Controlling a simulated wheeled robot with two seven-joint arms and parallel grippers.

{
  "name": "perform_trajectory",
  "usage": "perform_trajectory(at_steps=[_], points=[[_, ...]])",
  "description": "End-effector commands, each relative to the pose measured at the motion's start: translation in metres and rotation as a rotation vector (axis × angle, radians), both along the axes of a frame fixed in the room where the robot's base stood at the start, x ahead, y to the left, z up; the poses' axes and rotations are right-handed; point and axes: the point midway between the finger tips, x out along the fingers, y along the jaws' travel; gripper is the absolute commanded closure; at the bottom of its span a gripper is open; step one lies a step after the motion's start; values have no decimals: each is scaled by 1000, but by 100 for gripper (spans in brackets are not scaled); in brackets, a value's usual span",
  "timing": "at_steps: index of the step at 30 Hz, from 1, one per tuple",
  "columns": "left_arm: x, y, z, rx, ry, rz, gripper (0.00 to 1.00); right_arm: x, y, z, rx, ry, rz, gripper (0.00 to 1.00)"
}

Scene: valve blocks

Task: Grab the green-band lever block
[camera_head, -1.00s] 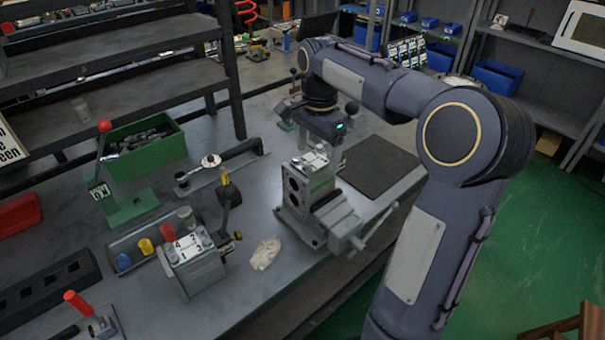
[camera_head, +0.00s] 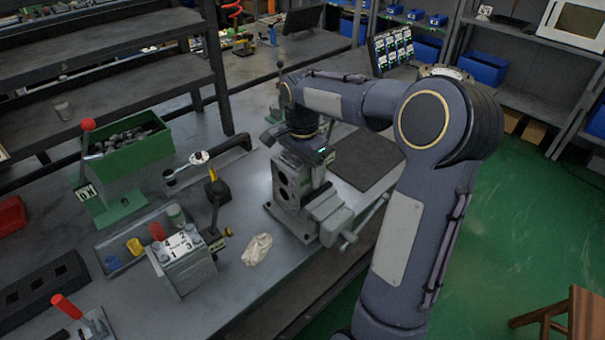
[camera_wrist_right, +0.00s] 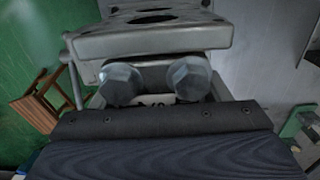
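A grey valve block (camera_head: 288,186) with round dark ports stands upright in the grey vise (camera_head: 330,212) in the head view. My right gripper (camera_head: 300,150) is right at the top of this block and hides its top face. A thin lever (camera_head: 329,130) shows just beside the gripper. In the right wrist view, two hex bolts (camera_wrist_right: 190,77) and a grey metal part with dark holes (camera_wrist_right: 150,40) lie close ahead. The fingertips cannot be made out, nor whether they grip. No green band shows clearly now. My left gripper is not in view.
Another lever block (camera_head: 186,262) with a numbered top plate stands at the front left, near a crumpled cloth (camera_head: 257,249). A green bin (camera_head: 130,150) stands at the left. A dark mat (camera_head: 367,160) lies clear right of the vise.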

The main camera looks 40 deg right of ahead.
Motion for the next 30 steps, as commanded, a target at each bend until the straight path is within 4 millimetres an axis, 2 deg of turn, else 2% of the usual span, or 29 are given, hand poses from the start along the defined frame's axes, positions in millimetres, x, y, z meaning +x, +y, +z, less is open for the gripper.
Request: perform_trajectory(at_steps=[2,15,26,30], points=[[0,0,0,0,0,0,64,0,0,0,0,0,0,41],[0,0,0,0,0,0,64,0,0,0,0,0,0,99],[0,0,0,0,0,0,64,1,0,4,-1,-7,0,100],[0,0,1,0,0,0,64,2,0,13,-2,-9,0,100]])
